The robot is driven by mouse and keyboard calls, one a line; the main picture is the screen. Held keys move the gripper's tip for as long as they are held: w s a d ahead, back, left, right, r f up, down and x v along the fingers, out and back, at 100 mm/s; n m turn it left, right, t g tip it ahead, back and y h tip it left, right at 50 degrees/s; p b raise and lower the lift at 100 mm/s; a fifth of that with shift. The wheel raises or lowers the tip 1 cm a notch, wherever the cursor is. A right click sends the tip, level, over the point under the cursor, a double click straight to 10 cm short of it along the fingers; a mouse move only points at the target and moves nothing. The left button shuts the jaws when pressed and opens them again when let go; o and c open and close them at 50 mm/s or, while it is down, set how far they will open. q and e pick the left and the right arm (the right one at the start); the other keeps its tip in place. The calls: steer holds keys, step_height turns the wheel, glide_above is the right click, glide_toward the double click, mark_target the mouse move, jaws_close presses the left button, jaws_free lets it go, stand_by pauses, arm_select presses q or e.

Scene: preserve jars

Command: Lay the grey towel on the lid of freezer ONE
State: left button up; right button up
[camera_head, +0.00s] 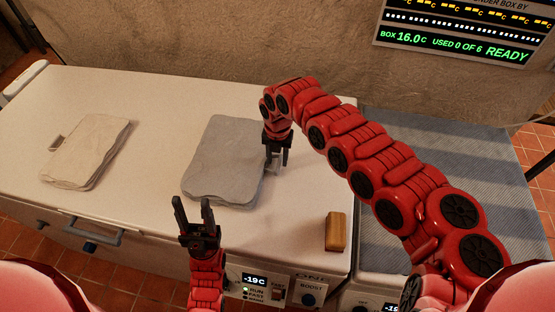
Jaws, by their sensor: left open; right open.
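The grey towel (222,160) lies folded and flat on the white lid (160,195) of the freezer whose front panel reads -19C with partly hidden lettering that looks like "ONE". My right gripper (276,168) points down at the towel's right edge, its fingers apart. I cannot tell whether it touches the towel. My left gripper (192,208) is open and empty, fingers pointing up, in front of the towel's near edge.
A folded beige cloth (86,150) lies on the lid's left part. A wooden block (335,231) stands near the lid's front right. A striped blue-grey cover (420,150) lies on the neighbouring unit at right. A display board (455,30) hangs behind.

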step_height(320, 180, up, 10)
steer(key=p, duration=0.2)
steer(key=shift+p, duration=0.3)
steer(key=shift+f, duration=0.1)
